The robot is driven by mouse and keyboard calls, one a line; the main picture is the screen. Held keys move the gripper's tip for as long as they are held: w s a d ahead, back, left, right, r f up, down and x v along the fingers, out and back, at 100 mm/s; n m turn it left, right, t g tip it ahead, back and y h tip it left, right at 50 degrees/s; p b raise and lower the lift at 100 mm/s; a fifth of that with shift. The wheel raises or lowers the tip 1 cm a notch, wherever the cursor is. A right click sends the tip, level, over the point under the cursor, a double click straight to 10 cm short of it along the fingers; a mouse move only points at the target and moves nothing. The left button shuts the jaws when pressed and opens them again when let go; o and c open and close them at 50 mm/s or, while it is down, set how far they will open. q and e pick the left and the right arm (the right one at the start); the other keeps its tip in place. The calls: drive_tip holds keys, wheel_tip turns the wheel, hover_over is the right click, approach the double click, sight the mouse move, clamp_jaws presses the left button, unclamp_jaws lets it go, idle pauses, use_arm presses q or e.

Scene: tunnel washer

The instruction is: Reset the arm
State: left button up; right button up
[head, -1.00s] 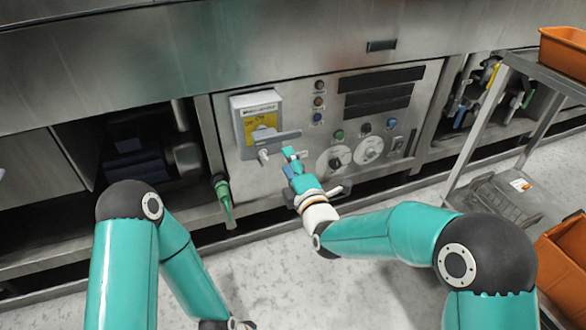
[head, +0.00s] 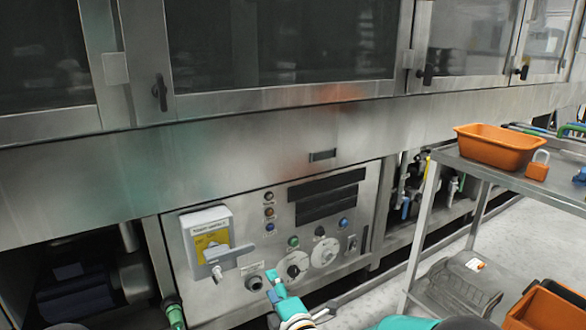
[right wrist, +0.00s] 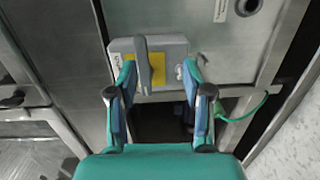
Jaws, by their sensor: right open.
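A grey switch box (head: 207,237) with a yellow plate (head: 205,245) is on the steel control panel. Its grey lever (head: 230,255) points to the right in the head view. In the right wrist view, the box (right wrist: 177,47) lies beyond the fingers and the lever (right wrist: 143,65) shows between them. My right gripper (head: 272,285) is below and right of the lever in the head view, apart from it. Its fingers (right wrist: 158,78) are spread and hold nothing. My left gripper is out of view.
Dials (head: 297,265) and buttons sit right of the box. A metal cart (head: 515,180) with an orange bin (head: 497,147) and an orange padlock (head: 538,166) stands at right. A green-handled item (head: 173,312) is at the panel's lower left.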

drive_tip(key=d+f+m+g+h, duration=0.1)
drive_tip(key=d+f+m+h, duration=0.15)
drive_tip(key=d+f, duration=0.65)
drive_tip(key=s+d+f+m+g+h, duration=0.1)
drive_tip(key=s+d+f+m+g, duration=0.2)
drive_tip(key=s+d+f, duration=0.3)
drive_tip(key=s+d+f+m+g+h, duration=0.1)
drive_tip(key=s+d+f+m+g, duration=0.2)
drive_tip(key=f, duration=0.4)
drive_tip(key=s+f+m+g+p, duration=0.1)
drive_tip(key=s+f+m+g, duration=0.3)
drive_tip(key=s+m, duration=0.65)
drive_tip(key=s+f+m+g, duration=0.4)
drive_tip(key=s+m, duration=0.2)
drive_tip(key=s, duration=0.9)
wheel_tip(320, 180, up, 38)
drive_tip(key=p, duration=3.8)
drive_tip(key=shift+w+y, duration=0.25)
drive_tip(key=shift+y, duration=0.2)
